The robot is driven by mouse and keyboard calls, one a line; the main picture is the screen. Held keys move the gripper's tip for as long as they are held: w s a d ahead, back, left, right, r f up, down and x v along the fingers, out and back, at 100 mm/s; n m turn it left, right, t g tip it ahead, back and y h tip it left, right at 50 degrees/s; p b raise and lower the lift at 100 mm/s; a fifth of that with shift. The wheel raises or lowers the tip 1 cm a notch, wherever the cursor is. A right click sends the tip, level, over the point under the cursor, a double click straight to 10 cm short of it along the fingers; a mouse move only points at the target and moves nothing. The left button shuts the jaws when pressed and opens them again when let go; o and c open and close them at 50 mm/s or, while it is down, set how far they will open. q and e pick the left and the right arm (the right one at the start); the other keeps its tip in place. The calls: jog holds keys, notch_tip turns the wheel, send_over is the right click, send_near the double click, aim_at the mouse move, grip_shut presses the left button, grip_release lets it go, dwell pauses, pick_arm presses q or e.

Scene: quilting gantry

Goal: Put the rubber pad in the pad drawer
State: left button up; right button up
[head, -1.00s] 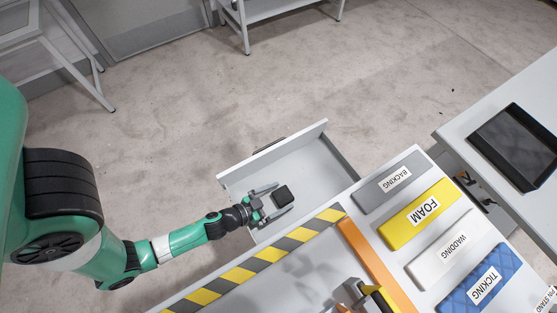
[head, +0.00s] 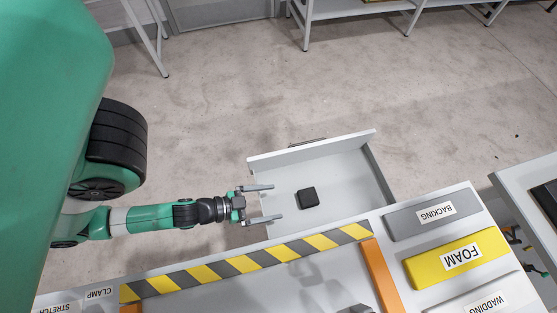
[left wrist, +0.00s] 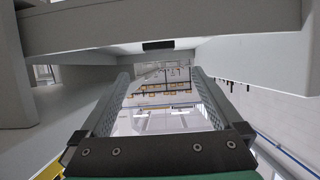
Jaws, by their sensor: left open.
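The rubber pad (head: 308,197), a small dark square block, lies on the floor of the pulled-out pale grey drawer (head: 347,181). My left gripper (head: 277,202) is open and empty at the left end of the drawer. Its fingers point right towards the pad, with a gap between fingertips and pad. In the left wrist view the two fingers of my left gripper (left wrist: 162,75) stand wide apart with nothing between them. A dark block that looks like the pad (left wrist: 158,45) shows beyond them. My right gripper is not in view.
The bench edge with a yellow and grey striped band (head: 245,264) runs along the drawer's near side. An orange strip (head: 381,276), a grey BACKING block (head: 405,222) and a yellow FOAM block (head: 430,269) lie on the bench. The floor beyond the drawer is clear.

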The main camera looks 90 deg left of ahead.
pick_arm(q)
jog(key=shift+d+r, duration=0.1)
dwell(0.3)
jog(key=w+a+r+t, duration=0.2)
jog(key=w+r+t, duration=0.2)
jog(key=w+r, duration=1.1)
jog(key=w+r+t, duration=0.3)
jog(key=w+r, duration=0.7)
jog(key=r, duration=0.3)
jog(key=s+d+r+m+t+h, duration=0.1)
jog(key=d+r+t, duration=0.1)
jog(key=r, duration=0.9)
jog(key=s+d+r+m+t+h, duration=0.1)
jog(key=d+r+t+h, duration=0.1)
jog(key=r, duration=1)
jog(key=s+d+r+m+t+h, duration=0.1)
jog(key=d+r+t, duration=0.2)
jog(key=r, duration=0.9)
jog(key=shift+s+d+h, duration=0.3)
jog(key=shift+s, duration=0.05)
